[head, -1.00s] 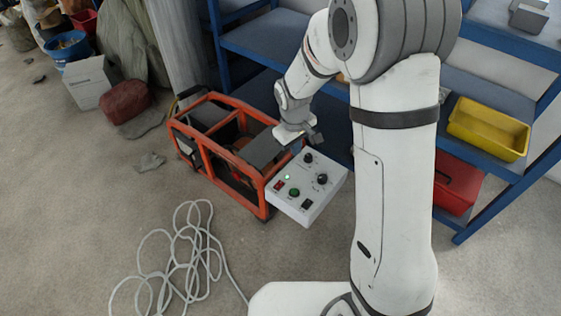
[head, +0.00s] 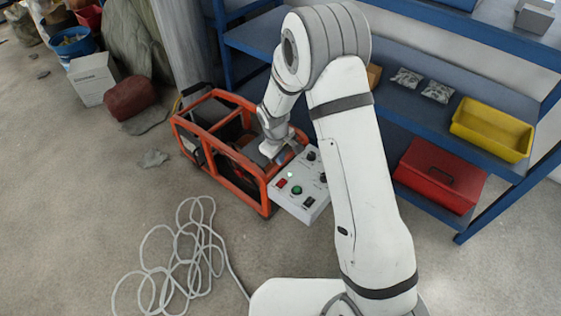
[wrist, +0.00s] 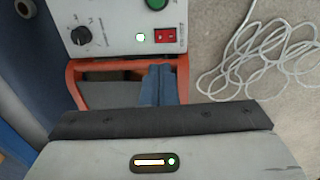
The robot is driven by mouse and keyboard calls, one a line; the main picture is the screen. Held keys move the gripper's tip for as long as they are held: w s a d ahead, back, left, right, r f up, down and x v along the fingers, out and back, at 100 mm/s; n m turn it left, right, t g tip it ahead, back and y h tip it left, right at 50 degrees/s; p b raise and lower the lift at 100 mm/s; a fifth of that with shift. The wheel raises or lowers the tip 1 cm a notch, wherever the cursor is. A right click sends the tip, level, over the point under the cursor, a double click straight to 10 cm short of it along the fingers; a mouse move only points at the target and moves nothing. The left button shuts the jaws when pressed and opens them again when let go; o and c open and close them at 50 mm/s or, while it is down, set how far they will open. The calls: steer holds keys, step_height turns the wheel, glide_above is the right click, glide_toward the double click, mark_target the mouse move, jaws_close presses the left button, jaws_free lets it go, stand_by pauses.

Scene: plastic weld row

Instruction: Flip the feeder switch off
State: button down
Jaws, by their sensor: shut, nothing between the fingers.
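The white control box (head: 312,205) sits at the right front of the orange-framed machine. It has a red rocker switch (head: 281,183), a green button (head: 296,190), black knobs and a small lit green lamp. In the wrist view the red switch (wrist: 168,37) is at the box's near edge, with the green lamp (wrist: 140,37) to its left. Its label is too small to read. My gripper (head: 272,150) is above the machine, just behind the box. In the wrist view my shut, empty fingers (wrist: 161,72) point toward the switch, apart from it in the picture.
The orange frame (head: 262,188) surrounds the machine. A blue shelf (head: 400,118) behind holds a yellow bin (head: 492,130) and a red toolbox (head: 440,176). A pale coiled cable (head: 175,250) lies on the floor at front left. The floor left of the machine is mostly clear.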

mark_target(281, 183)
steer(key=f+b, duration=0.1)
steer(key=f, duration=0.3)
steer(key=f+b, duration=0.1)
steer(key=f, duration=0.2)
steer(key=w+d+f+b, duration=0.1)
steer(key=f, duration=0.3)
steer(key=shift+w+f, duration=0.1)
steer(key=shift+f, duration=0.2)
steer(key=shift+f, duration=0.1)
steer(key=shift+f, duration=0.2)
steer(key=shift+s+a+b, duration=0.35)
steer(key=shift+s+a, duration=0.1)
steer(key=shift+s, duration=0.25)
steer(key=shift+r, duration=0.15)
step_height(281, 183, up, 14)
steer(key=s+a+p, duration=0.1)
steer(key=p, duration=0.4)
